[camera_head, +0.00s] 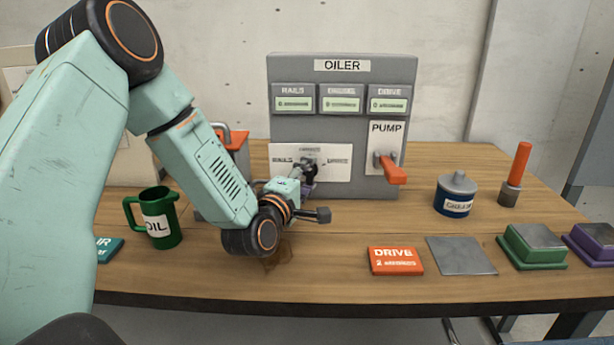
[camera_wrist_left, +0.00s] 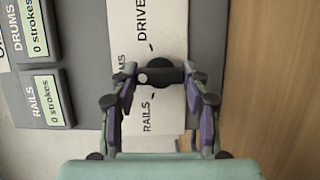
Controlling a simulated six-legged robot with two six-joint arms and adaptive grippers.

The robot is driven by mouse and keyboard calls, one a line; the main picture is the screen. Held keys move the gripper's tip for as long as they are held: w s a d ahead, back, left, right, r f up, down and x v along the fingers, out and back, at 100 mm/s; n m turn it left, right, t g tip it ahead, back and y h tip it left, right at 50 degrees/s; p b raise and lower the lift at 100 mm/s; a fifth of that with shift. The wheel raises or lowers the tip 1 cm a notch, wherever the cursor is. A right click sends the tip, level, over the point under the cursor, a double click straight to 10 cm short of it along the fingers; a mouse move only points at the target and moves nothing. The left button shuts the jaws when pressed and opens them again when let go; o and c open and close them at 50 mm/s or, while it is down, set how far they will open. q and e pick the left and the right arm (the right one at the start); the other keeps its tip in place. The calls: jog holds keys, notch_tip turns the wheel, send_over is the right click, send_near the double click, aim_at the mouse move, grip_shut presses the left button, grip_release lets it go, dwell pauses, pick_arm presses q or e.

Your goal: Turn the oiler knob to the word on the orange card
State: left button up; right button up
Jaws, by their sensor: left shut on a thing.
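The grey OILER panel (camera_head: 342,125) stands at the back, with a white dial plate (camera_head: 335,163) lettered RAILS, DRUMS and DRIVE. The black knob (camera_wrist_left: 165,76) sits between these words in the left wrist view. Its small pale mark appears to be on the DRUMS side. My left gripper (camera_wrist_left: 160,82) is shut on the knob, one finger on each side. In the head view, the gripper partly hides the knob (camera_head: 311,168). The orange card (camera_head: 396,261) lies on the table and reads DRIVE, with a smaller line below. My right gripper is out of view.
A red PUMP lever (camera_head: 392,172) sticks out right of the dial. A green OIL mug (camera_head: 157,218) stands at the left. A blue pot (camera_head: 455,195), a grey plate (camera_head: 460,255) and a green block (camera_head: 532,246) are to the right.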

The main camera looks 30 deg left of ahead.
pick_arm(q)
jog(key=shift+r+m+g+p, duration=0.2)
jog(key=shift+m+g+p, duration=0.1)
jog(key=shift+m+p, duration=0.55)
jog(key=m+g+p, duration=0.1)
jog(key=m+p, duration=0.1)
jog(key=p, duration=0.2)
jog(key=m+g+y+p, duration=0.1)
jog(key=m+p, duration=0.2)
jog(key=shift+d+r+g+p, duration=0.15)
jog(key=shift+r+g+p, duration=0.05)
jog(key=shift+g+p, duration=0.2)
jog(key=m+g+p, duration=0.1)
jog(key=m+p, duration=0.1)
jog(key=shift+w+m+y+p, duration=0.1)
jog(key=shift+m+y+p, duration=0.25)
jog(key=shift+y, duration=0.05)
jog(key=shift+f+m+g+y+p, duration=0.1)
jog(key=shift+m+g+y+p, duration=0.35)
jog(key=shift+m+p, duration=0.45)
jog(key=o, duration=1.2)
jog(key=shift+c, duration=0.2)
